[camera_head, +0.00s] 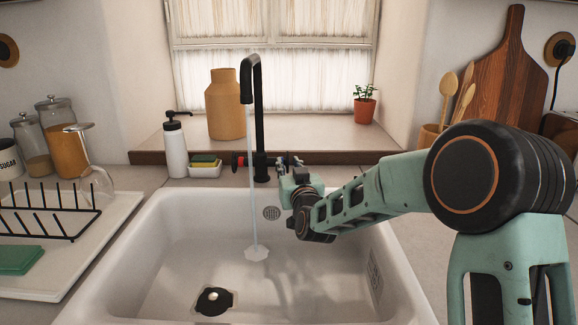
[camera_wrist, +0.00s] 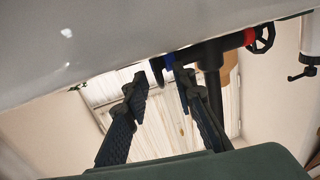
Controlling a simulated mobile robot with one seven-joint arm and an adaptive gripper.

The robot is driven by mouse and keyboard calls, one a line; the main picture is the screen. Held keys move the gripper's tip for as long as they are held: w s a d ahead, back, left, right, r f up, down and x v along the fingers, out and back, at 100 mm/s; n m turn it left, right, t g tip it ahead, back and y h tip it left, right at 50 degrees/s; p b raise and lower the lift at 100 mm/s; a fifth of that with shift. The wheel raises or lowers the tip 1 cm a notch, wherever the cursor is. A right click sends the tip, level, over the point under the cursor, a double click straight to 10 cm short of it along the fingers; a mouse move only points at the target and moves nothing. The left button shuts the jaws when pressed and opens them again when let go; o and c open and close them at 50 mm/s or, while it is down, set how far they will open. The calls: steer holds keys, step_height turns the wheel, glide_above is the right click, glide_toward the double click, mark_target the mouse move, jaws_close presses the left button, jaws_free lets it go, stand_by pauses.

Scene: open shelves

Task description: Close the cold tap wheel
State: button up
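A black tap (camera_head: 262,110) stands behind the white sink, and water (camera_head: 252,200) runs from its spout into the basin. The cold side shows in the wrist view as a blue collar (camera_wrist: 168,61) with a dark wheel (camera_wrist: 157,70) seen nearly edge-on. In the head view my gripper and wrist mostly hide this wheel. My gripper (camera_head: 290,162) is at the tap's right side. In the wrist view its fingers (camera_wrist: 160,76) are apart, with the cold wheel between the tips, closer to the right finger. I cannot tell whether they touch it.
The red-collared hot wheel (camera_head: 238,161) is on the tap's left. A soap bottle (camera_head: 175,148) and a sponge holder (camera_head: 205,169) stand further left. A yellow vase (camera_head: 224,105) and a potted plant (camera_head: 365,108) stand on the sill. The basin (camera_head: 180,250) is open below my arm.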

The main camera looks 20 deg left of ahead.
steer(key=shift+c, duration=0.5)
jaws_close()
